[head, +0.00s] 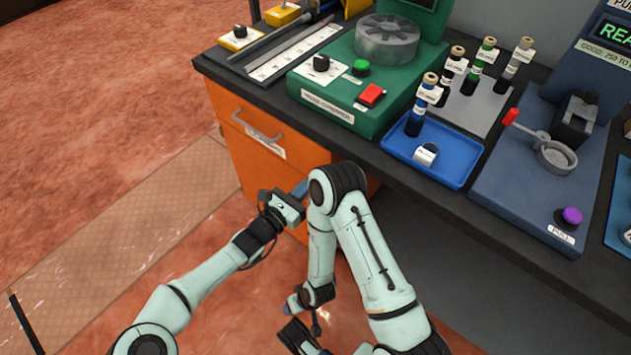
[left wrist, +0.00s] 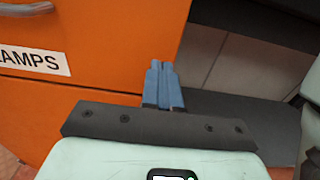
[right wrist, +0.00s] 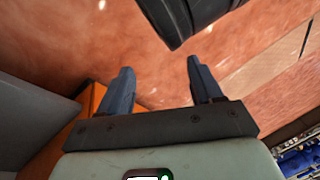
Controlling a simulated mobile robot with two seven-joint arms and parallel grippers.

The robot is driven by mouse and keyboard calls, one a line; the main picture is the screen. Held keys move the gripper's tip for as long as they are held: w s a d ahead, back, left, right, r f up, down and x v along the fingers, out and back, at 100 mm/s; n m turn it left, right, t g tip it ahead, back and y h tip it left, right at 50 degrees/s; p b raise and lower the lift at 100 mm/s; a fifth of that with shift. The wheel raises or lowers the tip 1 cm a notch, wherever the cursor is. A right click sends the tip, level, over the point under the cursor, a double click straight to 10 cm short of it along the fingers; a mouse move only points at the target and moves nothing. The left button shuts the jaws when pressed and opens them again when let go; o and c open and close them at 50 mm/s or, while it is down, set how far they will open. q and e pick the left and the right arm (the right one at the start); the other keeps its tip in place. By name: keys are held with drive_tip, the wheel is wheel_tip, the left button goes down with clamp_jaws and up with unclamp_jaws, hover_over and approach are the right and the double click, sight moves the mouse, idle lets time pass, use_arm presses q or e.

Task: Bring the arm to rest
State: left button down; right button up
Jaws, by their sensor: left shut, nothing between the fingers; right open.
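My left gripper (head: 300,190) is in front of the orange drawer cabinet, below the bench edge. In the left wrist view its blue fingers (left wrist: 163,85) are together with nothing between them. My right arm folds down in front of the bench. My right gripper hangs low near the floor, partly hidden in the head view; in the right wrist view its blue fingers (right wrist: 158,85) stand apart and empty. Part of a dark link of mine shows just beyond them.
The orange cabinet (head: 230,125) with its handle stands close to my left gripper. The dark bench top (head: 225,72) carries a green machine (head: 340,95), a blue tray (head: 455,165) with a vial, several more vials, and a press (head: 540,195). The floor at left is clear.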

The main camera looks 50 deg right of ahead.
use_arm(q)
drive_tip(key=a+p, duration=0.2)
drive_tip(key=a, duration=0.8)
drive_tip(key=shift+s+a, duration=0.15)
use_arm(e)
drive_tip(key=shift+g, duration=0.6)
drive_tip(key=s, duration=0.1)
drive_tip(key=s+a+r, duration=0.2)
drive_tip(key=shift+s+r, duration=0.2)
